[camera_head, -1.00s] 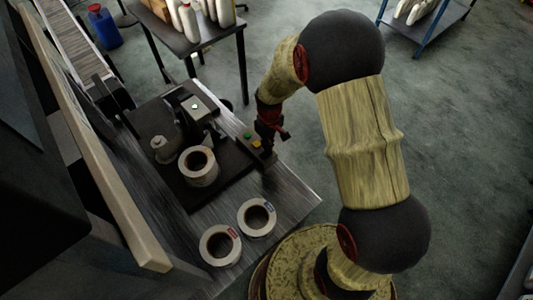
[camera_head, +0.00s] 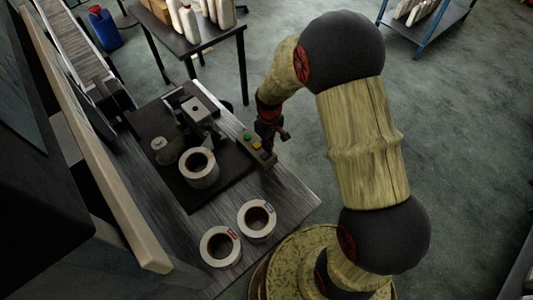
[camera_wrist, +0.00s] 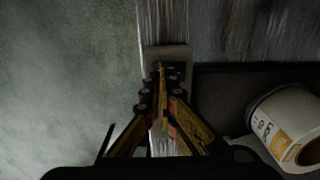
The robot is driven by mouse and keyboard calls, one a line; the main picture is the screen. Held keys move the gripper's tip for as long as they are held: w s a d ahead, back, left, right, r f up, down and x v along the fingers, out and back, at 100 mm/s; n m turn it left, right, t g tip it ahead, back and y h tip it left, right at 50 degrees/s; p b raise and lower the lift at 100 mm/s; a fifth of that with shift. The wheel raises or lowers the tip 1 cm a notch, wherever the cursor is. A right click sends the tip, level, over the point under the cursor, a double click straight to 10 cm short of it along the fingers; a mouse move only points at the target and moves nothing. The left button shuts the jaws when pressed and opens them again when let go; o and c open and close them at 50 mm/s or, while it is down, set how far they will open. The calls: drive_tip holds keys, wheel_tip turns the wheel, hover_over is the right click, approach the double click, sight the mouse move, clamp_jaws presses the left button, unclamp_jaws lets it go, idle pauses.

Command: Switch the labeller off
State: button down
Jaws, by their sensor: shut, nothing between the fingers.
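The labeller (camera_head: 203,108) stands on a dark base plate on the table, with a label roll (camera_head: 199,167) on its near side. Its small control box (camera_head: 258,147) lies along the table's right edge and carries a green button (camera_head: 247,136) and a yellow one (camera_head: 256,145). The box also shows in the wrist view (camera_wrist: 168,51), ahead of my fingertips. My gripper (camera_wrist: 160,72) is shut and empty, pointing down over the box. The fingers hide part of the box top. I cannot tell whether the tips touch it.
Two loose label rolls (camera_head: 220,246) (camera_head: 257,221) lie on the table's near part. A conveyor (camera_head: 70,45) runs at the upper left. A side table (camera_head: 190,42) with white bottles stands behind.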

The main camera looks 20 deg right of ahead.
drive_tip(key=shift+r+p, duration=1.8)
drive_tip(key=shift+r, duration=1.05)
drive_tip(key=shift+s, duration=0.15)
drive_tip(key=s+r+m+t+b, duration=0.4)
drive_tip(key=s+r+b, duration=0.3)
drive_tip(key=s+r, duration=1.4)
wheel_tip(320, 180, up, 4)
drive_tip(key=shift+r+m+t, duration=0.1)
drive_tip(key=shift+m+t, duration=0.2)
drive_tip(key=shift+t, duration=0.5)
